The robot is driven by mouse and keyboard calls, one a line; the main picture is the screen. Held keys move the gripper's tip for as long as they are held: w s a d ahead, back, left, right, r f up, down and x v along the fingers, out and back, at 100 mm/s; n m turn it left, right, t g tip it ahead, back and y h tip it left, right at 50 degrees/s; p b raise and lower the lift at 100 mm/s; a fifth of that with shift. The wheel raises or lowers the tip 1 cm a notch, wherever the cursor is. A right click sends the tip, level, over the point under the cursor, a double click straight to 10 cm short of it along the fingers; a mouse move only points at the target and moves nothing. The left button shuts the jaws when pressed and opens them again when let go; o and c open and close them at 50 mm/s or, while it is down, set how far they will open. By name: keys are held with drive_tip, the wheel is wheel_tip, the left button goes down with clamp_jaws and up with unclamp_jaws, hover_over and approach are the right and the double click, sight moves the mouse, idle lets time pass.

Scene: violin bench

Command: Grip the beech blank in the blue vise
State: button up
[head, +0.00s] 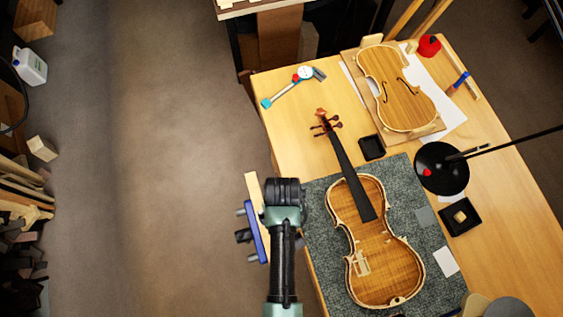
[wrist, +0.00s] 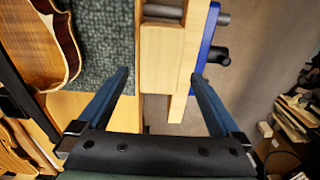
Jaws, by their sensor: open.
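The blue vise is at the bench's left edge. Its blue jaw (head: 262,238) shows left of my arm in the head view, and also in the wrist view (wrist: 204,50). A long pale wooden strip (wrist: 192,40) lines the jaw's bench side. A wider pale block, apparently the beech blank (wrist: 160,60), lies in the gap between bench edge and strip. I cannot tell whether it is clamped; my arm hides it in the head view. My gripper (wrist: 160,76) is open and empty, its fingertips apart on either side of the block and strip. No finger contact shows.
On the bench, a violin body with neck (head: 375,250) lies on a grey-green mat (head: 317,222), close right of my arm. The floor (head: 160,170) left of the vise is clear.

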wheel_tip(320, 180, up, 6)
drive_tip(key=shift+a+f, duration=0.1)
drive_tip(key=shift+a, duration=0.05)
idle(0.6)
